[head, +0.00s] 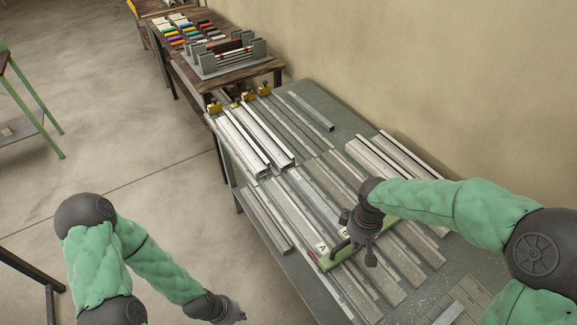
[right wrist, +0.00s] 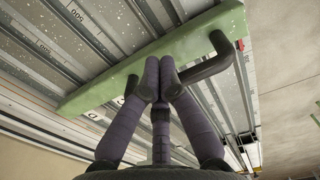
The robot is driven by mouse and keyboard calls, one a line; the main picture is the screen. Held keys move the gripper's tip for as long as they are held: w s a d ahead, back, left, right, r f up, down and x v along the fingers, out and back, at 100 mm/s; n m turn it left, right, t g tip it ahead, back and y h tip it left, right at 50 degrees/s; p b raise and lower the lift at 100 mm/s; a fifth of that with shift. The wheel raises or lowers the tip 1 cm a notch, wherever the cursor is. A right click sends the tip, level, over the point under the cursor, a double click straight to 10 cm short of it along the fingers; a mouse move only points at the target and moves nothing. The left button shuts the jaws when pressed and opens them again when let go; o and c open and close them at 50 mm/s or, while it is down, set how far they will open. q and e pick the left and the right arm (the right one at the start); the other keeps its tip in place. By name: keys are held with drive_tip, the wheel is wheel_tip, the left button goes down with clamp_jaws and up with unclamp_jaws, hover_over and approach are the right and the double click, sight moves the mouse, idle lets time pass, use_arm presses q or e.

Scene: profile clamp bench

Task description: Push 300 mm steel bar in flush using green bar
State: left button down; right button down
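The green bar (head: 388,222) lies across the grey profiles on the bench and has a black handle (head: 341,246). In the right wrist view the green bar (right wrist: 90,94) runs diagonally over the slots, and its handle (right wrist: 207,69) arches beside it. My right gripper (head: 369,258) is at the handle; in the right wrist view its fingers (right wrist: 159,80) are closed together around the handle. Several steel-coloured bars lie in parallel; I cannot tell which is the 300 mm steel bar. My left gripper (head: 236,317) hangs off the bench at the bottom, empty; its fingers are too small to read.
The metal bench (head: 322,146) carries channel profiles (head: 245,142) with yellow-brown clamps (head: 264,90) at their far ends. A loose grey bar (head: 310,111) lies near the wall. A wooden table (head: 222,68) with a grey rack stands beyond.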

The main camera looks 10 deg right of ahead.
drive_tip(key=w+a+p, duration=0.1)
drive_tip(key=w+a, duration=0.3)
drive_tip(key=w, duration=0.5)
drive_tip(key=w+a+p, duration=0.1)
drive_tip(key=w+a, duration=0.3)
drive_tip(key=w, duration=0.6)
drive_tip(key=w+a+p, duration=0.2)
drive_tip(key=w+a, duration=0.1)
drive_tip(key=w, duration=0.6)
drive_tip(key=shift+w+a, duration=0.3)
drive_tip(key=shift+a, duration=0.1)
idle(1.8)
drive_tip(key=shift+w+a, duration=0.2)
drive_tip(key=shift+w, duration=0.25)
idle(0.7)
drive_tip(key=shift+s, duration=0.15)
wheel_tip(320, 180, up, 7)
drive_tip(key=s+p, duration=0.1)
drive_tip(key=p, duration=0.3)
drive_tip(key=shift+d+p, duration=0.25)
drive_tip(key=shift+p, duration=0.15)
idle(0.3)
